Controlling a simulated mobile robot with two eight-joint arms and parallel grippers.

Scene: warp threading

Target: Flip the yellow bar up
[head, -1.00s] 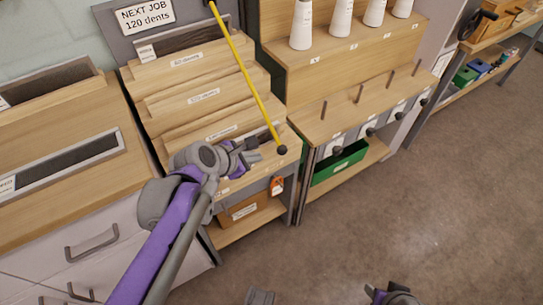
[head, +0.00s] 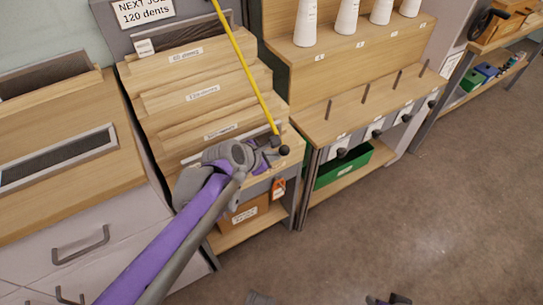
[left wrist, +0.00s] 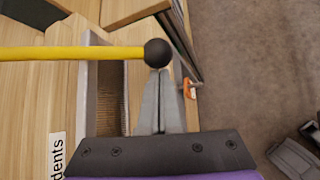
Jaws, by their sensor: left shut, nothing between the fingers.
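The yellow bar (head: 246,70) slants down in front of the stepped wooden rack in the head view and ends in a black ball knob (head: 284,150). In the left wrist view the bar (left wrist: 70,53) runs across from the left, with its knob (left wrist: 157,52) just beyond my fingertips. My left gripper (head: 273,152) is shut and empty, its fingertips (left wrist: 157,73) right at the knob's near side. I cannot tell whether they touch it.
The stepped rack (head: 190,72) with labelled slots stands behind the bar. An orange tag (head: 278,188) hangs below the knob. A shelf of white cones (head: 347,17) and a green bin (head: 342,167) are to the right. The floor (head: 400,220) at right is open.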

